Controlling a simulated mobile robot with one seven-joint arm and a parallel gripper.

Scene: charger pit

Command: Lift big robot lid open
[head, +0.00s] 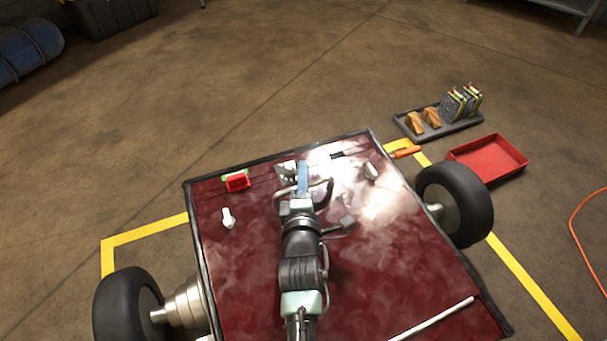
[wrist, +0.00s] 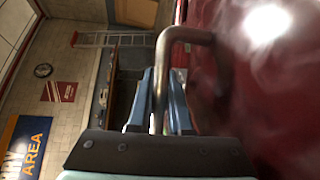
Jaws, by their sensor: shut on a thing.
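The big robot's lid (head: 255,270) is a wide, glossy dark red panel with dark edges. It looks flat in the head view, and I cannot tell whether it is raised at all. It also fills the right of the wrist view (wrist: 285,120). A bent metal bar handle (head: 328,188) stands on the lid near its far edge. My gripper (head: 303,180) reaches over the lid and is shut on this handle. In the wrist view the blue fingers of my gripper (wrist: 160,95) lie on both sides of the handle (wrist: 190,34).
Black wheels stand at the left (head: 128,306) and right (head: 458,203) of the body. A red latch (head: 238,182) and white piece (head: 228,218) are on the lid's left. A white rod (head: 435,318) lies near. A grey tray (head: 452,129) and red tray (head: 490,157) lie right.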

